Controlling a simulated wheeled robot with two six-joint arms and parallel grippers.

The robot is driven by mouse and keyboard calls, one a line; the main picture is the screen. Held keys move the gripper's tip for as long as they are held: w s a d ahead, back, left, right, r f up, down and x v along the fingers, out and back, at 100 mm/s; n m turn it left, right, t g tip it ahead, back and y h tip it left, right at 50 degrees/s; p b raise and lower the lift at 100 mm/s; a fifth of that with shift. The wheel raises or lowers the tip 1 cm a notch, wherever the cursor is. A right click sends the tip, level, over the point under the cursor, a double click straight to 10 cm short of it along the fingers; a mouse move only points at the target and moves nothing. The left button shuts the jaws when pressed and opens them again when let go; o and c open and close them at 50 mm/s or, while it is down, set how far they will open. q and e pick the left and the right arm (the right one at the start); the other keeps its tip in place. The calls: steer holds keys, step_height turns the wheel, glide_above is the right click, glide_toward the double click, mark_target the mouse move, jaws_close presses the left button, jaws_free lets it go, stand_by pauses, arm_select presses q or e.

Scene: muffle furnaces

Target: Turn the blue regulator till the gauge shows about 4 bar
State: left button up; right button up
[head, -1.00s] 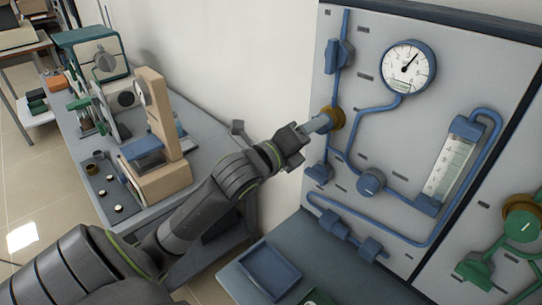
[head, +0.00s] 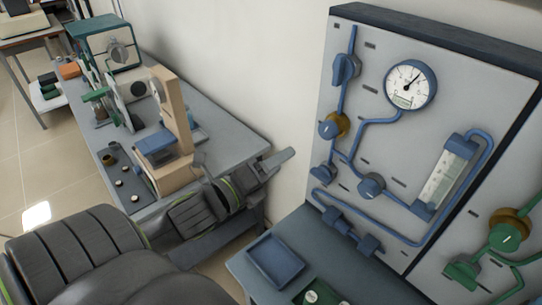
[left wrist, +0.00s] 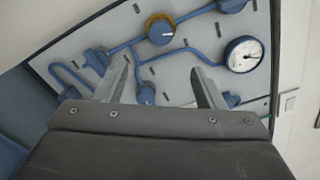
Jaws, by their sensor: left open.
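The blue regulator (head: 327,129) is a round knob with a brass ring behind it, on the left part of the grey panel. It also shows in the left wrist view (left wrist: 160,31), with a white mark on its face. The gauge (head: 410,85) is a white dial in a blue rim, up and right of the regulator. Its needle points up and to the right; the numbers are too small to read. The gauge also shows in the left wrist view (left wrist: 243,54). My left gripper (left wrist: 163,82) is open and empty, apart from the regulator. My right gripper is out of view.
Other blue valves sit nearby: one above (head: 346,69) and one lower right (head: 371,186). A flow tube (head: 446,175) and a green regulator (head: 506,236) are further right. A blue tray (head: 274,261) lies below the panel. A bench (head: 226,120) with instruments stands left.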

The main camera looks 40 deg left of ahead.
arm_select(q)
steer(key=shift+s, duration=0.55)
stand_by(1.6)
steer(key=n+p, duration=0.3)
steer(key=n, duration=1.9)
glide_toward(325, 131)
steer(key=w, duration=0.3)
steer(key=w+d, duration=0.1)
steer(key=w, duration=0.6)
steer(key=shift+d, duration=0.2)
steer(key=shift+c, duration=0.3)
steer(key=c, duration=0.9)
steer(key=shift+m, duration=1)
